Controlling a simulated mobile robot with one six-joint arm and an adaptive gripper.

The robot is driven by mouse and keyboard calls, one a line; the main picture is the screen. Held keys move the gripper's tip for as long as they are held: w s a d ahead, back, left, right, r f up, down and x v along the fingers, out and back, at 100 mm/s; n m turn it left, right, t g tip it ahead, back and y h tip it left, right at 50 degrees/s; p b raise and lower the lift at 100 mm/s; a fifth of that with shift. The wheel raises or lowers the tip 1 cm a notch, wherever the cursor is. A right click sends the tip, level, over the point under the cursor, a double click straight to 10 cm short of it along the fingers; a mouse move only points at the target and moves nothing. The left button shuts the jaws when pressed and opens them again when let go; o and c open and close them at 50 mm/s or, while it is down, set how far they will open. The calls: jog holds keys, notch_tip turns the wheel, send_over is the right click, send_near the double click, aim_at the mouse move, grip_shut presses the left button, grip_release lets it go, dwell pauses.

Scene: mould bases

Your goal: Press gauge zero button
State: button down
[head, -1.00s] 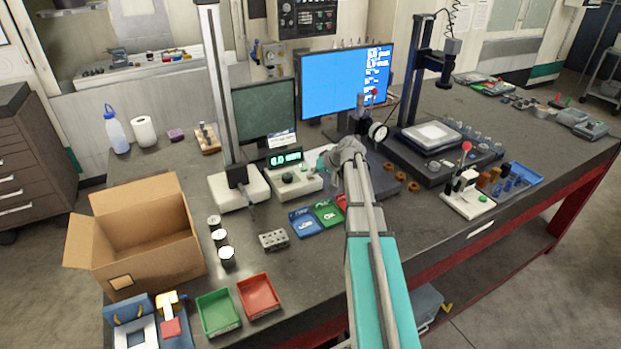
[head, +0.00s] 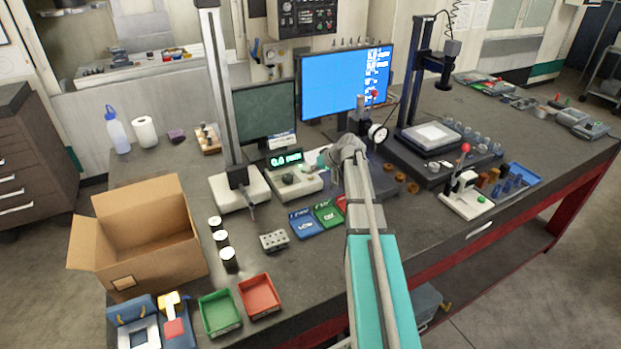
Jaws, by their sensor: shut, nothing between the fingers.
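The gauge readout (head: 285,159) shows green digits on a dark display, too small to read surely. It stands at the back of a white gauge box (head: 299,187) with a dark round knob (head: 288,179) on its top. My gripper (head: 318,160) is at the right end of this box, close to or over its top. It is shut and empty. My wrist and arm hide much of it, and I cannot tell whether it touches the box. No zero button can be made out clearly; the box's right end is partly covered.
A column stand (head: 240,190) rises left of the gauge box. A dial gauge stand (head: 377,133) is close on the right. A cardboard box (head: 145,235) is at left.

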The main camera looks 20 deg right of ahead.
aim_at(312, 178)
jog(key=shift+r+p, duration=2.55)
jog(key=s+a+f+g, duration=0.1)
jog(key=s+a, duration=0.2)
jog(key=a, duration=0.1)
jog(key=s+a+f+g+h, duration=0.1)
jog(key=s+a, duration=0.3)
jog(key=a, duration=0.1)
jog(key=s+a+f+n+g, duration=0.1)
jog(key=s+a+g, duration=0.1)
jog(key=a, duration=0.3)
jog(key=shift+s+a+f+h, duration=0.2)
jog(key=shift+s+f+h, duration=0.15)
jog(key=shift+s, duration=0.45)
jog(key=s+a+g+h, duration=0.1)
jog(key=s+a, duration=0.2)
jog(key=s, duration=0.1)
jog(key=s+a+f+g+h, duration=0.1)
jog(key=s+a, duration=0.1)
jog(key=s, duration=0.3)
jog(key=s+a+f+g+h, duration=0.1)
jog(key=s+a, duration=0.2)
jog(key=s, duration=0.2)
jog(key=shift+s+a+h, duration=0.15)
jog(key=shift+a+h, duration=0.15)
jog(key=shift+h, duration=0.05)
jog(key=shift+s, duration=0.3)
